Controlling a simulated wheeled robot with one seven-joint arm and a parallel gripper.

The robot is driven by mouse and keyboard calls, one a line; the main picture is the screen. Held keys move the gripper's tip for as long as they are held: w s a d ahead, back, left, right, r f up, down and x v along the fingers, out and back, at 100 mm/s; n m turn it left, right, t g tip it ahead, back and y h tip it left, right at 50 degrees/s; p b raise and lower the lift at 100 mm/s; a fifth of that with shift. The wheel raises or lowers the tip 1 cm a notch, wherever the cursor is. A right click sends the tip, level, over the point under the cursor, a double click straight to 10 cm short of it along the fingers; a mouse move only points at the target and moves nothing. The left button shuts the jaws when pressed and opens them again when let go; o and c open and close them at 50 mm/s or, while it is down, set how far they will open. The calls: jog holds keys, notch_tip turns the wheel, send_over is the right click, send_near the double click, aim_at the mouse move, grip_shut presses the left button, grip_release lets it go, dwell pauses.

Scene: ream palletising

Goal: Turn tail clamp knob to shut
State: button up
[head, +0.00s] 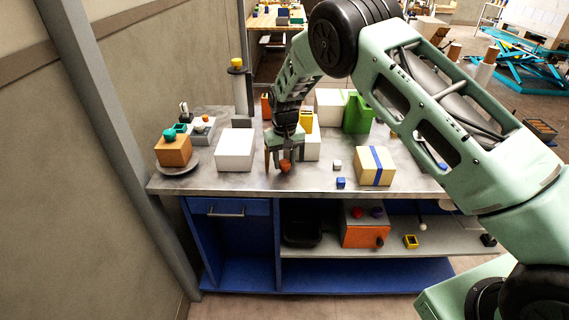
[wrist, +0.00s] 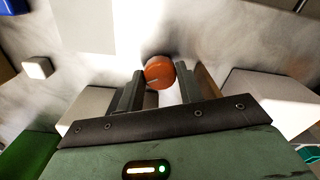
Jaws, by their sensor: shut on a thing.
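An orange-red round knob (head: 285,167) shows low between the fingers of my gripper (head: 281,160), over the front middle of the grey worktop. In the wrist view the knob (wrist: 159,72), with a small pale line on it, sits between the tips of the two dark fingers of my gripper (wrist: 160,86). My gripper is shut on this knob, pointing down. What the knob is mounted on is mostly hidden by the fingers, so I cannot tell its clamp parts or its turned position well.
A white box (head: 235,151) stands left of my gripper. An orange block with a teal top (head: 173,151) is farther left. A cream box with a blue stripe (head: 375,166), a blue cube (head: 341,183) and a green container (head: 357,114) are to the right.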

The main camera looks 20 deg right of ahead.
aim_at(284, 163)
jog(key=m+b, duration=0.1)
jog(key=m, duration=0.4)
jog(key=shift+m, duration=0.4)
dwell(0.4)
jog(key=o, duration=1)
jog(key=shift+r, duration=0.1)
notch_tip(284, 163, up, 17)
jog(key=b, duration=0.3)
jog(key=shift+r, duration=0.15)
